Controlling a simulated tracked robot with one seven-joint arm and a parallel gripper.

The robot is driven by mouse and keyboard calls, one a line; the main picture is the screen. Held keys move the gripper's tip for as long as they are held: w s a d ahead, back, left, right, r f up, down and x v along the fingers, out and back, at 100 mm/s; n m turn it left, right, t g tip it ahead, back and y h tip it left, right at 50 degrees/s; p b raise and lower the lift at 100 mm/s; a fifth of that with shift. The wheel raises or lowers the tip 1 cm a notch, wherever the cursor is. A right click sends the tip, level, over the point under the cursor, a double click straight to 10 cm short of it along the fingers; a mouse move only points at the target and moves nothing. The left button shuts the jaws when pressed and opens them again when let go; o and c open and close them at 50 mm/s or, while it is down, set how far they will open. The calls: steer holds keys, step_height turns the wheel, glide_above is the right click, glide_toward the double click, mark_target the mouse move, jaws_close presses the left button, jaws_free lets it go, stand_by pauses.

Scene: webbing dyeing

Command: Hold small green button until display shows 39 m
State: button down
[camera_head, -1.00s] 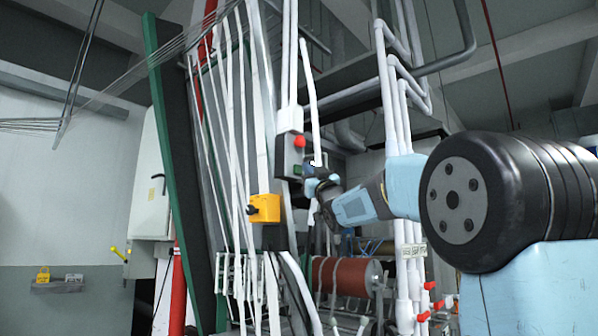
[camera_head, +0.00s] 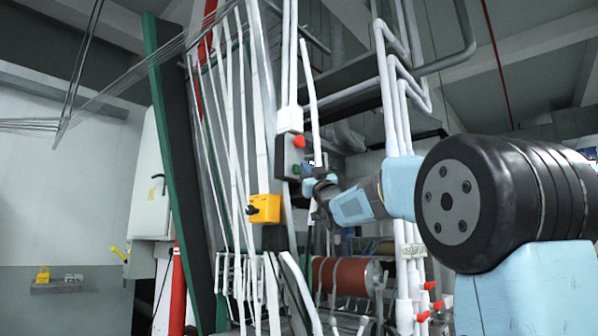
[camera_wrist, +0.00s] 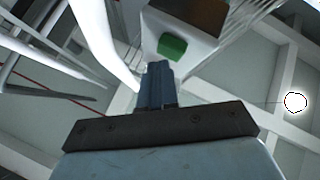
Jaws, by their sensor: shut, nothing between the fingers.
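The control box (camera_head: 285,146) is grey, hangs on the machine column and carries a red mushroom button (camera_head: 299,142) at its upper right. A green button (camera_head: 297,169) shows on its face below the red one. In the wrist view the green button (camera_wrist: 172,46) sits just beyond my fingertips, below a dark brown panel (camera_wrist: 190,14) that may be the display; no digits are readable. My gripper (camera_head: 308,171) is shut and empty. Its blue fingers (camera_wrist: 158,70) point at the box, close to the green button; I cannot tell whether they touch it.
A yellow switch box (camera_head: 264,208) with a black knob is lower on the column. White webbing straps (camera_head: 236,120) run down to its left. White pipes (camera_head: 390,90) with red valves stand on the right. A reddish-brown roller (camera_head: 338,277) lies below my arm.

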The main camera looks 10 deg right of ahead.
steer(key=shift+w+a, duration=0.3)
steer(key=shift+w, duration=0.1)
stand_by(4.3)
steer(key=shift+s+d, duration=0.1)
steer(key=shift+s, duration=0.05)
stand_by(0.8)
steer(key=shift+s+d, duration=0.4)
steer(key=shift+s, duration=0.2)
steer(key=shift+s+d, duration=0.1)
steer(key=shift+s+d, duration=0.7)
steer(key=shift+s, duration=0.3)
steer(key=shift+s+d, duration=0.7)
steer(key=shift+s, duration=0.25)
